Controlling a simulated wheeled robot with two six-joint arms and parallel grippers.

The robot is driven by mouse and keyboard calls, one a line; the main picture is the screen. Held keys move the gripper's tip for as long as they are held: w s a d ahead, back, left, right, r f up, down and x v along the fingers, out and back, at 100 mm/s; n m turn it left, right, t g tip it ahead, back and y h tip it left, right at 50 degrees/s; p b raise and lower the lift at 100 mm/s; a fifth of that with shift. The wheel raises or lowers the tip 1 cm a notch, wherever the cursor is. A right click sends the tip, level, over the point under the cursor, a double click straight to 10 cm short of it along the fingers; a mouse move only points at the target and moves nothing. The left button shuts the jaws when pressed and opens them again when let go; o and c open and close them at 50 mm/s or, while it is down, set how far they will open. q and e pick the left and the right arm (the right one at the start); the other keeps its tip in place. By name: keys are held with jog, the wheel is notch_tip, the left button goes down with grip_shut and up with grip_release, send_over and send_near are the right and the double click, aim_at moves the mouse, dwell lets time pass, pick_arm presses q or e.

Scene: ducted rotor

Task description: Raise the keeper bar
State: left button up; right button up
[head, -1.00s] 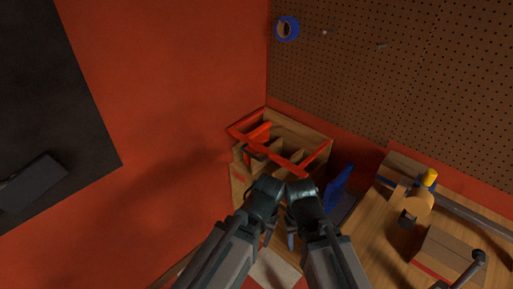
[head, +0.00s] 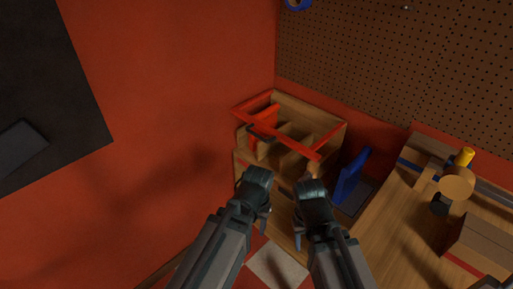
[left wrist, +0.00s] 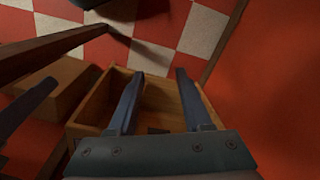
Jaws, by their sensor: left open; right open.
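A red bar (head: 288,143), which looks like the keeper bar, lies slantwise across the top of a wooden compartment box (head: 326,141) in the head view. My left gripper (head: 256,192) is open, in front of the box and below the bar in the picture, apart from the bar. My right gripper (head: 312,200) is beside it on the right, also clear of the bar. In the left wrist view, the left gripper's fingers (left wrist: 160,102) are spread with nothing held, over an open wooden box (left wrist: 91,113).
A blue part (head: 350,178) stands right of the compartment box. A bench with a wooden mallet (head: 457,183) and a wooden block (head: 482,246) is further right. The red wall (head: 180,100) is close on the left, with pegboard behind.

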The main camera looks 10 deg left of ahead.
aim_at(256, 134)
pick_arm(q)
jog(key=w+a+f+n+t+h+b, duration=0.1)
jog(key=w+a+f+b, duration=0.15)
jog(key=f+b, duration=0.6)
jog(key=w+a+f+n+t+b, duration=0.1)
jog(key=w+a+f+b, duration=0.15)
jog(key=f+b, duration=0.65)
jog(key=w+d+r+n+t+h, duration=0.5)
jog(key=w+d+r+t, duration=0.5)
jog(key=w, duration=0.4)
notch_tip(256, 134, up, 10)
jog(key=w+a+n+t+y, duration=0.1)
jog(key=w+n+t+y, duration=0.15)
jog(key=n+t, duration=0.4)
jog(key=a+r+n+y, duration=0.3)
jog(key=a+n+y, duration=0.4)
jog(key=n, duration=0.4)
jog(key=shift+t, duration=0.35)
jog(key=p+x, duration=0.2)
jog(key=x, duration=1.1)
jog(key=shift+w+r+p, duration=0.15)
jog(key=shift+r+p, duration=0.1)
jog(key=shift+p, duration=0.15)
grip_shut()
